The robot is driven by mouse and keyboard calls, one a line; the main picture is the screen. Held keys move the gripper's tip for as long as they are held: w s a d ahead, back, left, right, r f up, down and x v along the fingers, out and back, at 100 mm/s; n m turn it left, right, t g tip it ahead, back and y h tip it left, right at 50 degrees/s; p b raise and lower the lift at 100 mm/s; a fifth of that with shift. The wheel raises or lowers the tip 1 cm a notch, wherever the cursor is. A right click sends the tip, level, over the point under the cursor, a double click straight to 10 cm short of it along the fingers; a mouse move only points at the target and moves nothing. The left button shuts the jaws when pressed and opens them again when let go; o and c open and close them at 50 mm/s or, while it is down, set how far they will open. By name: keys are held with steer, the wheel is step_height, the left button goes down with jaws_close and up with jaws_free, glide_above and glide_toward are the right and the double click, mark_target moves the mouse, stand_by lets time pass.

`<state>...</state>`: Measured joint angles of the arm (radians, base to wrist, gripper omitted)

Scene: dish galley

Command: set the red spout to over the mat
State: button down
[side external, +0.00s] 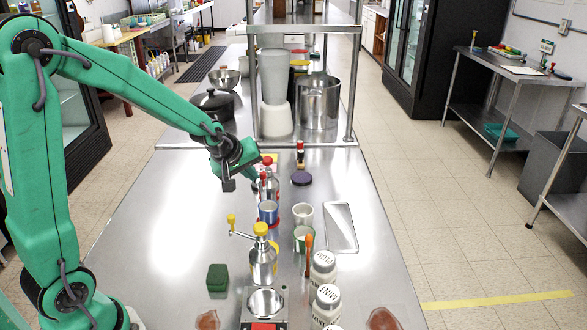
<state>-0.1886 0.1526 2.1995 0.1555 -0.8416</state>
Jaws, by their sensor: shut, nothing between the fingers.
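A silver dispenser (270,188) with red top parts stands near the middle of the counter. Its red spout (263,177) shows as a small red piece at the top; which way it points is hard to tell. My gripper (240,182) is just left of this dispenser, at about the height of its top. It is shut and empty; whether it touches the spout I cannot tell. A red patch that looks like a mat (283,222) shows at the foot of a blue cup (268,212), mostly hidden.
A silver dispenser with a yellow spout (262,262) stands in front, its yellow arm pointing left. White cups (303,213), a tray (341,227), a green block (217,279), white jars (323,268) and a scale (264,303) surround it.

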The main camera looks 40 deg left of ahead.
steer(key=shift+w+d, duration=0.8)
steer(key=shift+a, duration=0.2)
steer(key=shift+s+a, duration=0.25)
steer(key=shift+a, duration=0.35)
steer(key=shift+s, duration=0.15)
steer(key=s+r, duration=0.8)
steer(key=s, duration=0.1)
steer(key=shift+d+r, duration=0.15)
steer(key=shift+d, duration=0.25)
stand_by(0.4)
